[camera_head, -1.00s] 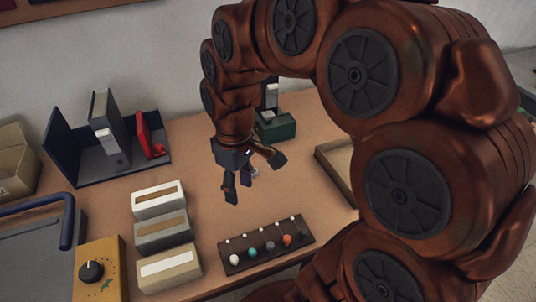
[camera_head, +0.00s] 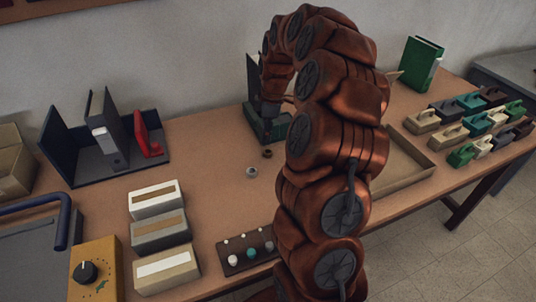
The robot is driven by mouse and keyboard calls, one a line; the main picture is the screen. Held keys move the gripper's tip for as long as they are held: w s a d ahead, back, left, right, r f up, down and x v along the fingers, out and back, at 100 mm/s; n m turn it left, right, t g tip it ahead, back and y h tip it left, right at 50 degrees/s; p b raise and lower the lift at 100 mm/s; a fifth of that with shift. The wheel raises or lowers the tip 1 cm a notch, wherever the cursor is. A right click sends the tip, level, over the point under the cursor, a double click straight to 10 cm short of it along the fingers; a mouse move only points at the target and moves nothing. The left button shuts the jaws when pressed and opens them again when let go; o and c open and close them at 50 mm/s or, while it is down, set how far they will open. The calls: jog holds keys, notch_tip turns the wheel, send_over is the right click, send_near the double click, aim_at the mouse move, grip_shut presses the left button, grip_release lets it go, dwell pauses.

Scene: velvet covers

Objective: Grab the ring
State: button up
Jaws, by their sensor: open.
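A small pale grey ring-like piece (camera_head: 252,171) lies on the brown table, left of my arm. A smaller dark brown round piece (camera_head: 267,154) lies just behind it; which of the two is the ring is hard to tell at this size. My gripper (camera_head: 270,108) points down at the green box at the back, beyond both pieces and clear of them. It is open, dark and small in view; its fingers are hard to make out against the box, and I see nothing held.
The green box (camera_head: 252,122) stands at the back. Three block-like boxes (camera_head: 160,234) and a dark rack (camera_head: 130,165) are on the left. A peg board (camera_head: 230,268) is at the front. A shallow tray (camera_head: 425,168) and several handled blocks (camera_head: 422,122) are right.

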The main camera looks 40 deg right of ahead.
aim_at(268, 151)
jog(key=shift+w+d+f, duration=0.15)
jog(key=shift+d+f, duration=0.35)
jog(key=shift+d, duration=0.35)
jog(key=shift+d+f, duration=0.1)
jog(key=shift+f, duration=0.2)
jog(key=shift+w+f+p, duration=0.2)
jog(key=shift+f+p, duration=0.45)
jog(key=shift+f, duration=1.15)
jog(key=shift+w+f+p, duration=0.15)
jog(key=shift+f+p, duration=0.45)
jog(key=shift+f, duration=1.15)
jog(key=shift+c, duration=0.3)
jog(key=c, duration=0.6)
jog(key=shift+o, duration=0.2)
jog(key=shift+r, duration=0.1)
